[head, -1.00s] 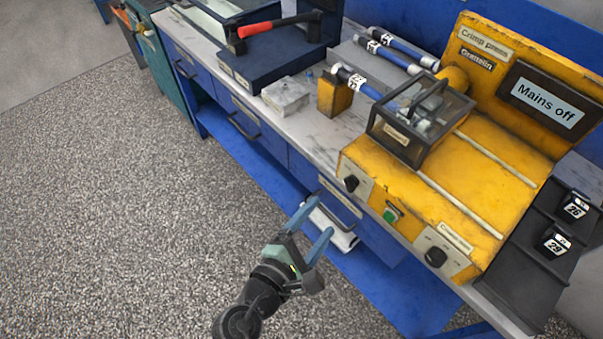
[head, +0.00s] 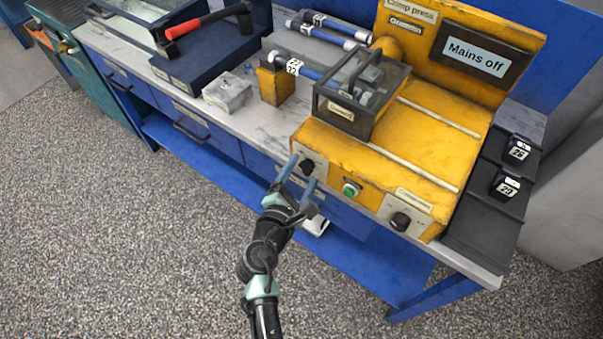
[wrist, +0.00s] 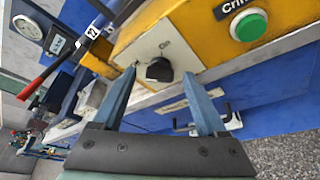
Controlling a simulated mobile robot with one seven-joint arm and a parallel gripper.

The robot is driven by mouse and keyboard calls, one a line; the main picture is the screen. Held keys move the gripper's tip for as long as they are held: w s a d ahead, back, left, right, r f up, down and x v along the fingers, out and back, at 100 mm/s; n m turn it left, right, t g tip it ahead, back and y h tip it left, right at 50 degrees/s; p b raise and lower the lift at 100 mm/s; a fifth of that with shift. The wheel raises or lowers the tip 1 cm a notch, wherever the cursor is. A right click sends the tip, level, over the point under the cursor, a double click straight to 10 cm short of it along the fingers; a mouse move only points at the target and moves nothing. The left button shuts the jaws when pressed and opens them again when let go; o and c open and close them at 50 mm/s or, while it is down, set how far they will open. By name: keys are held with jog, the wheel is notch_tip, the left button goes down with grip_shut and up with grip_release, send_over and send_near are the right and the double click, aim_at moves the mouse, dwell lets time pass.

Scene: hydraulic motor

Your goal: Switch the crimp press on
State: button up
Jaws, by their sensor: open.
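The yellow crimp press (head: 425,135) stands on the bench, and its display (head: 475,56) reads "Mains off". A black rotary knob (head: 307,167) sits on a pale plate at the left of its front face. The wrist view shows this knob (wrist: 159,69) beyond and between my fingertips, with a partly legible label above it. A green button (head: 351,188) is to its right, and a second black knob (head: 400,221) is further right. My gripper (head: 304,171) is open and empty in front of the left knob. I cannot tell whether a fingertip touches the plate.
A clear-lidded guard (head: 351,92) covers part of the press. Hoses (head: 330,30), a yellow block (head: 274,86) and a grey block (head: 227,92) lie to the left. A black rack (head: 490,200) is at the right. The floor in front is clear.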

grip_shut()
dwell(0.4)
jog(key=shift+f+b, duration=0.2)
jog(key=shift+b, duration=0.45)
jog(key=shift+d+f+m+t+b, duration=0.15)
jog(key=shift+m+t+b, duration=0.25)
jog(key=shift+m+b, duration=0.5)
jog(key=m+t+b, duration=0.1)
jog(key=m+b, duration=0.4)
jog(key=b, duration=0.6)
jog(key=m+t+h+b, duration=0.1)
jog(key=m+b, duration=0.4)
jog(key=b, duration=0.6)
jog(key=f+m+t+b, duration=0.1)
jog(key=m+t+b, duration=0.2)
jog(key=b, duration=0.8)
jog(key=shift+m+h+b, duration=0.35)
jog(key=shift+m+h, duration=0.05)
jog(key=shift+m, duration=0.7)
jog(key=shift+r, duration=0.2)
